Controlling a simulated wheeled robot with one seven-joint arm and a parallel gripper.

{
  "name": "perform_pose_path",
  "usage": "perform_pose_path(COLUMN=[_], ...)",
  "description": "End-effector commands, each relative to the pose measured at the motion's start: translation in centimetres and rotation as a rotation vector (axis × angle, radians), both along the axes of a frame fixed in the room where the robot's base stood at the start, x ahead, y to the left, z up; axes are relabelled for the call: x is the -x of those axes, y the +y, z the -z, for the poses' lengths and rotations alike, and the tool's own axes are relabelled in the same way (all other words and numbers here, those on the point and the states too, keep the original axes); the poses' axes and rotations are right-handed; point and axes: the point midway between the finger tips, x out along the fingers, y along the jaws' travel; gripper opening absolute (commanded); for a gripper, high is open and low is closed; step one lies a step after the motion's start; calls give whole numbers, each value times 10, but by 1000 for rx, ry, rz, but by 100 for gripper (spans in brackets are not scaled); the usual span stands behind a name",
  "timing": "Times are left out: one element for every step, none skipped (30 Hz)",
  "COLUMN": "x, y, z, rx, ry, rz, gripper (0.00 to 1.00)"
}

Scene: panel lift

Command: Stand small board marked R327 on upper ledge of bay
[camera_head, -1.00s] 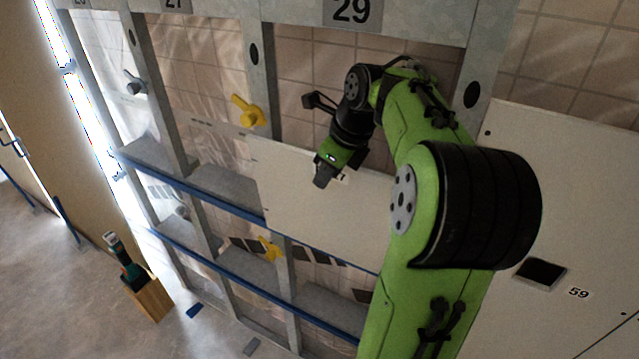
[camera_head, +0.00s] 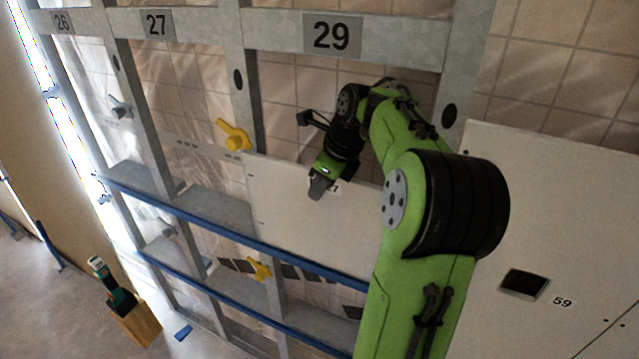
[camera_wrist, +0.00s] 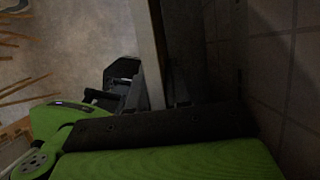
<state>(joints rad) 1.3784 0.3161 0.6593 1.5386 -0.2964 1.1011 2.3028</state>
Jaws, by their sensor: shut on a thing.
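In the wrist view the board shows edge-on (camera_wrist: 148,50) and runs down to the gripper (camera_wrist: 150,105). The blue-edged upper ledge (camera_head: 215,227) runs along the bays; I cannot tell whether the board touches it.
Yellow clamps sit on the post (camera_head: 234,136) and lower down (camera_head: 259,269). A lower blue-edged ledge (camera_head: 225,305) runs below. A large pale panel marked 59 (camera_head: 590,240) stands at right. A wooden box (camera_head: 137,322) holding a tool stands on the floor at left.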

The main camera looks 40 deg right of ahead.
Motion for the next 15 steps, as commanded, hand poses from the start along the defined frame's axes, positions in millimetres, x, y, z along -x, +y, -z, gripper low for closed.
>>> perform_pose_path(x=[-1, -1, -1, -2, -2, -2, -2, -2, -2, -2, -2, -3, -3, -3, -3], y=[-1, -1, -2, -2, -3, -3, -4, -4, -5, -5, -6, -7, -7, -7, -8], z=[-4, -4, -4, -4, -5, -5, -5, -5, -5, -5, -5, -5, -5, -5, -5], rx=[0, -1, -3, -4, -6, -9, -10, -12, -15, -16, -18, -19, -21, -22, -24], ry=[-3, -3, -2, -1, -1, 0, -1, 0, 1, 2, 2, 3, 3, 4, 4], rz=[-1, -1, -1, -2, -1, -1, -2, -2, -2, -2, -2, -2, -1, -2, -2], gripper=[0, 0, 0, 0, 0, 0, 0, 0, 0, 0, 0, 0, 0, 0, 0])
